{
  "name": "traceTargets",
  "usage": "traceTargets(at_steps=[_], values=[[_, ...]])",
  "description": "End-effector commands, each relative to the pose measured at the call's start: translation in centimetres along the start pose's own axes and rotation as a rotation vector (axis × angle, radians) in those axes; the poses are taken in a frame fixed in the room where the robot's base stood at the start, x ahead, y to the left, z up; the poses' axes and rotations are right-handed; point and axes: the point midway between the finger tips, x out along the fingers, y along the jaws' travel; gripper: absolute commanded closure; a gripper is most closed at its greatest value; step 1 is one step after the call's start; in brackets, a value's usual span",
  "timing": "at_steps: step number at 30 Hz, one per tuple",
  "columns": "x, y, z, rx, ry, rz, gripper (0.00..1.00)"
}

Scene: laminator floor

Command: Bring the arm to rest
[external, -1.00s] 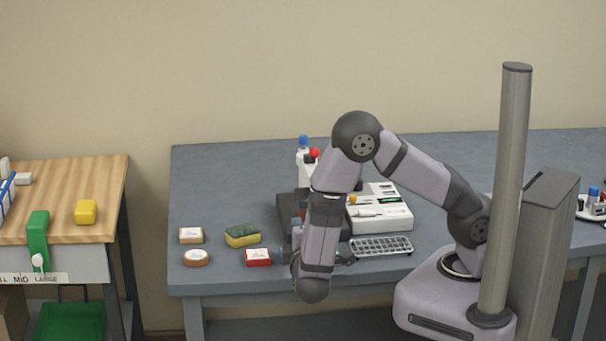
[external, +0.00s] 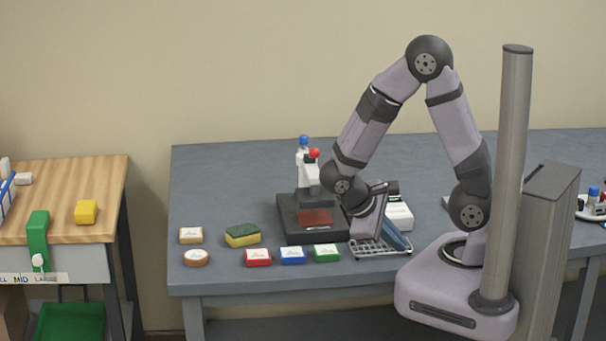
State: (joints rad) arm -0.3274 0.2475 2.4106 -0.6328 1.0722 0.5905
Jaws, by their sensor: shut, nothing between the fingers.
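My gripper (external: 391,188) is at the end of my folded arm, over the right half of the grey bench (external: 225,180). It is shut and empty, small and dark, and its fingers are hard to make out. My arm is bent, with its elbow raised high and its wrist low, just right of a dark-based press (external: 310,218). A blue slab-like part (external: 396,234) shows beside my wrist, above the wire rack (external: 378,250); I cannot tell whether it belongs to my arm.
Red (external: 258,257), blue (external: 292,255) and green (external: 327,253) blocks line the front. A sponge (external: 242,235) and two tan pieces lie left. A white tray (external: 399,215) is partly hidden behind my wrist. A wooden table (external: 65,190) stands left. The bench's back left is clear.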

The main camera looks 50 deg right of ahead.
Motion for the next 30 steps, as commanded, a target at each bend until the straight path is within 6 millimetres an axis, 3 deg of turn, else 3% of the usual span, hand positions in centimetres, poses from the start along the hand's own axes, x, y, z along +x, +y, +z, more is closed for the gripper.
traceTargets(at_steps=[3,10,16,30], values=[[-1.4,-1.9,1.4,0.057,0.046,-0.276,1.00],[-4.8,-3.5,0.2,0.159,0.225,-0.574,1.00],[-6.2,-3.4,-0.7,0.203,0.305,-0.646,1.00],[-6.3,-3.4,-0.7,0.202,0.310,-0.649,1.00]])
